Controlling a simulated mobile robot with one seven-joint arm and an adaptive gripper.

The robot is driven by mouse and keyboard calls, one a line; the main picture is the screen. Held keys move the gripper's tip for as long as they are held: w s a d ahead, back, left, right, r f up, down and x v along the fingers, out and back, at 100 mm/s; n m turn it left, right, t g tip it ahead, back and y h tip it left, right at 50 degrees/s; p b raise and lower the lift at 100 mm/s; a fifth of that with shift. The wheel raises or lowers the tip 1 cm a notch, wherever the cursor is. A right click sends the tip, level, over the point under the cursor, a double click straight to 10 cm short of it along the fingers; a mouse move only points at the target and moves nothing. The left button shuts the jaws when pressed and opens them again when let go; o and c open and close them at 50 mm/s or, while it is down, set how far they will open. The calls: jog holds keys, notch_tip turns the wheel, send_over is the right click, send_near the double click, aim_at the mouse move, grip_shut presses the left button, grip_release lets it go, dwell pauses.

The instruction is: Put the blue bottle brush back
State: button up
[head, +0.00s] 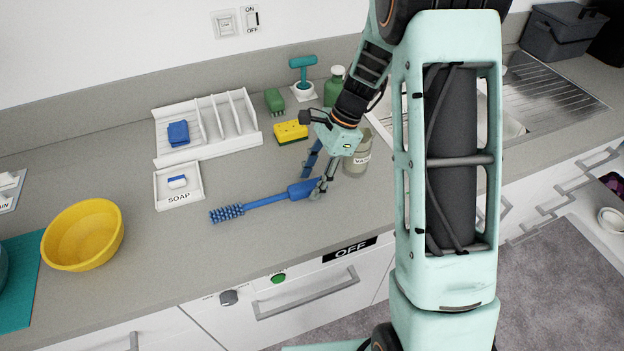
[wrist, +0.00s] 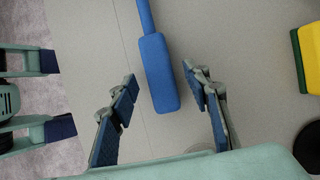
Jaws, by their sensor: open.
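The blue bottle brush (head: 262,203) lies flat on the grey counter, its bristled head to the left and its thick handle to the right. In the wrist view the handle (wrist: 160,85) lies between the two fingers, with a gap on each side. My gripper (head: 313,180) is open above the handle end, fingers pointing down at the counter. The wrist view shows the open gripper (wrist: 159,74) too. A grey-green jar (head: 356,164), its label partly hidden, stands just right of my gripper. The bristles are outside the wrist view.
A white slotted rack (head: 243,141) holds a blue sponge (head: 178,133). In front is a white soap tray (head: 161,191). A yellow-green sponge (head: 291,131), a green brush (head: 274,101) and a green bottle (head: 333,88) stand behind. A yellow bowl (head: 83,235) is left. The front-middle counter is clear.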

jog(key=v, duration=1.1)
jog(key=shift+r, duration=0.25)
jog(key=shift+d, duration=0.15)
